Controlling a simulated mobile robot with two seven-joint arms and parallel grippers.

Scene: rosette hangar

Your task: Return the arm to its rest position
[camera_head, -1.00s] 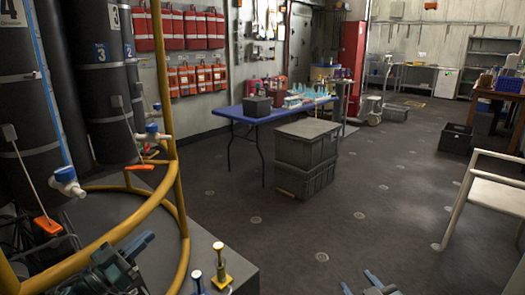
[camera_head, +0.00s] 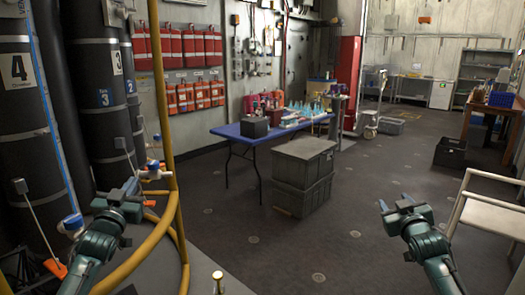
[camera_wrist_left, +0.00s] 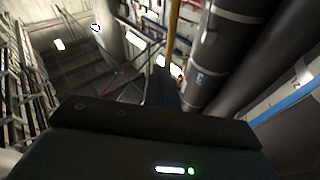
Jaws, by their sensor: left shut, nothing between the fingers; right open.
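My left gripper (camera_head: 130,186) is raised at the left of the head view, in front of the dark cylinders and beside the yellow rail. It is shut and empty. In the left wrist view its dark fingers (camera_wrist_left: 160,90) point out over the floor. My right gripper (camera_head: 394,203) is raised at the right of the head view, above open floor. It is open and empty. Both forearms come up from the bottom edge. Neither gripper visibly touches anything.
The yellow rail (camera_head: 160,85) and the tall dark cylinder with a 4 (camera_head: 28,130) stand close to my left arm. A white metal frame (camera_head: 492,213) stands right of my right arm. Stacked grey crates (camera_head: 303,180) and a blue table (camera_head: 230,132) are ahead. Floor between is clear.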

